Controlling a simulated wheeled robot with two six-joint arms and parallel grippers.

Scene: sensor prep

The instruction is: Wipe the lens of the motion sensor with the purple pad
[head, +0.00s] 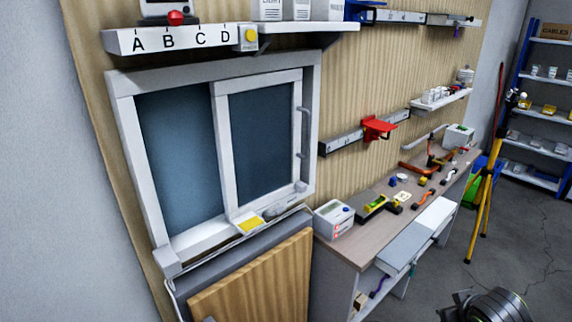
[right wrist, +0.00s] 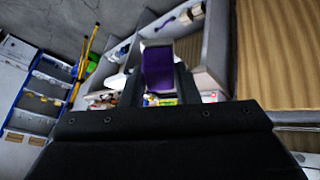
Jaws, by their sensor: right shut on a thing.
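In the right wrist view my right gripper (right wrist: 158,92) is shut on the purple pad (right wrist: 158,72), which sits between its two dark fingers with a pale layer along its top. The pad is held up, apart from the bench behind it. Neither gripper shows in the head view.
The long bench (head: 362,238) holds several small tools and parts, with a drawer (head: 405,252) along its front. A white sliding window (head: 262,138) fills the wall at left. A yellow tripod (head: 486,190) and blue shelving (head: 515,75) stand at right. Open floor lies between.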

